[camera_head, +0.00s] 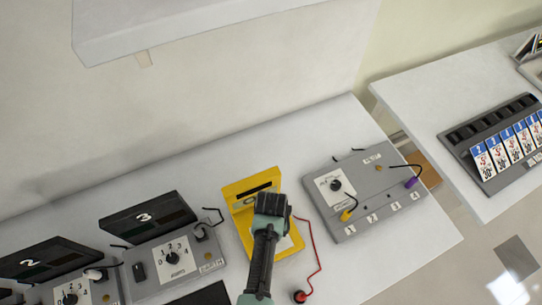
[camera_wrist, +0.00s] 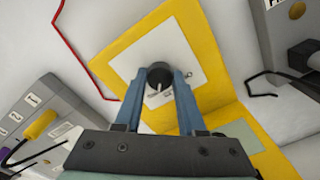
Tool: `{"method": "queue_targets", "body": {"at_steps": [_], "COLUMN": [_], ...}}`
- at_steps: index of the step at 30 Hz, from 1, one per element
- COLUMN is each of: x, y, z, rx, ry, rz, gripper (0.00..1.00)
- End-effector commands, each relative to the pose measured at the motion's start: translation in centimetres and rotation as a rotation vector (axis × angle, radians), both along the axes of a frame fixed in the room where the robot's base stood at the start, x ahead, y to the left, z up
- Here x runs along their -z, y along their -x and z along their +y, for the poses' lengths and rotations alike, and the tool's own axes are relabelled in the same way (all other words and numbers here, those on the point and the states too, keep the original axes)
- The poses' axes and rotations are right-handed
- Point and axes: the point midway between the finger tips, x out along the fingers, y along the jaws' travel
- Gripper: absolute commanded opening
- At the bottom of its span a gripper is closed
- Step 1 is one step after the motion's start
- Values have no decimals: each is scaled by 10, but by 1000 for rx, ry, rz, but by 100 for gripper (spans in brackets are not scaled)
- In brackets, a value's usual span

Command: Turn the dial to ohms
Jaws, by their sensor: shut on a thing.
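In the wrist view the meter's yellow face (camera_wrist: 207,42) carries a white panel with a round dark dial (camera_wrist: 158,88). My gripper's two blue fingers (camera_wrist: 160,76) stand on either side of the dial, shut on it. A light pointer mark shows on the dial, but the labels around it are too small to read.
A red lead (camera_head: 318,252) curves right of the meter to a red-and-black probe end (camera_head: 299,296). A grey panel (camera_head: 342,226) with a knob and yellow and purple plugs stands to the right. Grey box 3 (camera_head: 207,262) is to the left. A white shelf (camera_head: 170,35) hangs above.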

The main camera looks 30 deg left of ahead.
Motion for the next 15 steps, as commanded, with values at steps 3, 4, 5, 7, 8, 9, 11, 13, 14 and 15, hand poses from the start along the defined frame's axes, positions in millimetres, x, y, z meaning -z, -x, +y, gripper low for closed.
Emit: {"method": "queue_targets", "body": {"at_steps": [3,4,5,7,8,9,11,13,14,15], "x": [0,0,0,0,0,0,0,0,0,0], "y": [0,0,0,0,0,0,0,0,0,0], "z": [0,0,0,0,0,0,0,0,0,0], "rx": [50,60,69,87,92,98,105,110,111,112], "ry": [0,0,0,0,0,0,0,0,0,0], "rz": [0,0,-1,-1,-1,-1,-1,-1,-1,-1], "gripper": [0,0,0,0,0,0,0,0,0,0]}}
